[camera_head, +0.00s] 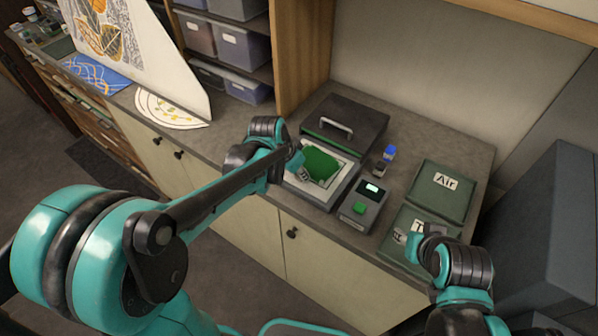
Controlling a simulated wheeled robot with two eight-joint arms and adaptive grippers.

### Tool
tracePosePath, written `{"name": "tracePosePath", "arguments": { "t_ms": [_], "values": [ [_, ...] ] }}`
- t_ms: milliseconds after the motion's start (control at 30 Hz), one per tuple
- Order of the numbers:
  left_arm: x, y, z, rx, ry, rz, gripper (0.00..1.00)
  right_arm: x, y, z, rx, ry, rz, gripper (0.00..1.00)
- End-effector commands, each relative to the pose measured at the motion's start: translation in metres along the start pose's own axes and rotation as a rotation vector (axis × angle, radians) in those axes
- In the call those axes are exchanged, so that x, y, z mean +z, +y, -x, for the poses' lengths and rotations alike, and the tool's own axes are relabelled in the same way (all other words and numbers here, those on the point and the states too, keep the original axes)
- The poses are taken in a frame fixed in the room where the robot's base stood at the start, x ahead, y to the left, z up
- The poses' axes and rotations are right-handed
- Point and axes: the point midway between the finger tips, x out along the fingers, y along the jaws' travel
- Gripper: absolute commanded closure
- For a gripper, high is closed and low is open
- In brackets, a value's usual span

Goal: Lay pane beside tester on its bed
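A green pane (321,166) with an uneven outline is over the white bed (333,188) of a dark hinged unit. I cannot tell if it rests flat or is held slightly above the bed. My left gripper (303,172) is at the pane's left edge; its fingers are too small and partly covered to tell open from shut. A grey tester (364,204) with a lit display and a green button stands right of the bed. My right gripper (402,238) is low over a green tray (404,262) whose label is partly hidden; its finger state is unclear.
The unit's dark lid (345,125) with a metal handle is behind the bed. A small blue-topped bottle (388,156) stands near it. A green tray marked "Air" (442,190) is at right, beside a large grey block (545,230). Storage bins (240,48) fill shelves behind.

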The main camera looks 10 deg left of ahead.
Motion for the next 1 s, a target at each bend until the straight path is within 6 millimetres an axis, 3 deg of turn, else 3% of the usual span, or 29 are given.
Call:
{"name": "tracePosePath", "arguments": {
  "t_ms": [33,67,133,433,567,1000],
  "values": [
    [0.000,0.000,-0.001,0.000,0.000,0.000,1.00,0.001,0.000,-0.001,0.000,0.000,0.000,0.60],
    [0.000,0.000,-0.001,0.000,0.000,0.000,0.71,0.000,0.000,0.000,0.000,0.000,0.000,0.60],
    [0.000,0.000,0.000,0.000,0.000,0.000,0.54,0.000,0.000,0.000,0.000,0.000,0.000,0.60],
    [0.000,0.000,0.001,0.000,0.000,0.000,0.54,0.000,0.000,0.000,0.000,0.000,0.000,0.60],
    [0.000,0.000,0.011,0.000,0.000,0.001,0.54,0.000,0.000,0.000,0.000,0.000,0.000,0.60],
    [0.001,0.000,0.099,0.000,0.000,0.002,0.54,0.000,0.000,0.000,0.000,0.000,0.000,0.60]
  ]
}}
